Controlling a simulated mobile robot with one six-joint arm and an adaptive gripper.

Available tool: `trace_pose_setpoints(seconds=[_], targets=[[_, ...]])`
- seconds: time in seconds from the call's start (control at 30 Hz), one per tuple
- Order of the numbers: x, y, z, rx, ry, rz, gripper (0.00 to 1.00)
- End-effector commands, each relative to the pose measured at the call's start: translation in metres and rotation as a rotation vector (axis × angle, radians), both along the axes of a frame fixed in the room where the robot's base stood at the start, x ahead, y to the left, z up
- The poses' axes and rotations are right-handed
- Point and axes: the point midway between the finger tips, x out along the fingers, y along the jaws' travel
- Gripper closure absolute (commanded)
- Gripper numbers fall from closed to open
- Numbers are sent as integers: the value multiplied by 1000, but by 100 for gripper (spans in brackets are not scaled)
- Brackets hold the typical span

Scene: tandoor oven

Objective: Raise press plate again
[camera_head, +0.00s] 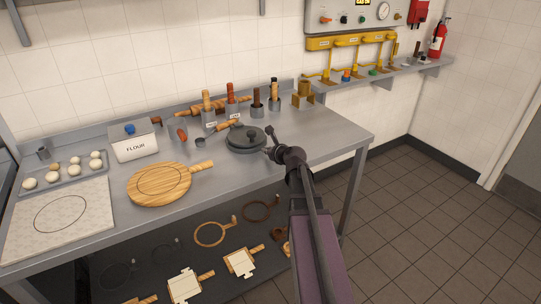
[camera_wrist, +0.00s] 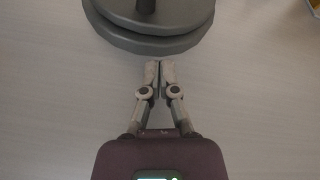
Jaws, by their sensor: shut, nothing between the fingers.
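The press is a dark grey round device on the steel table. Its upper plate (camera_head: 247,137) has a short upright post or knob and sits low over a round base (camera_head: 246,150). In the wrist view the upper plate (camera_wrist: 150,22) and the base rim (camera_wrist: 157,48) show as two stacked discs at the top edge, partly cut off. My gripper (camera_wrist: 159,66) is shut and empty, its fingertips just short of the base rim. In the head view my gripper (camera_head: 269,152) is at the right side of the press. I cannot tell whether the fingertips touch it.
Behind the press stand grey holders with wooden-handled tools (camera_head: 231,100) and a brass block (camera_head: 303,94). A wooden peel (camera_head: 160,186), a flour box (camera_head: 135,142) and a tray of dough balls (camera_head: 64,174) are to the left. The table right of the press is clear.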

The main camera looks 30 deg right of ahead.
Motion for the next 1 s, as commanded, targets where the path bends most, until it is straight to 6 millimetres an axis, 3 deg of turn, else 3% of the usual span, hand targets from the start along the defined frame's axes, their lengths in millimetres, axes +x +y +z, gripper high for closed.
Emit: trace_pose_setpoints(seconds=[0.07,0.5,1.0], targets=[[11,0,-6,0,0,1,100],[26,9,24,0,0,0,100],[30,11,28,-1,1,-1,100]])
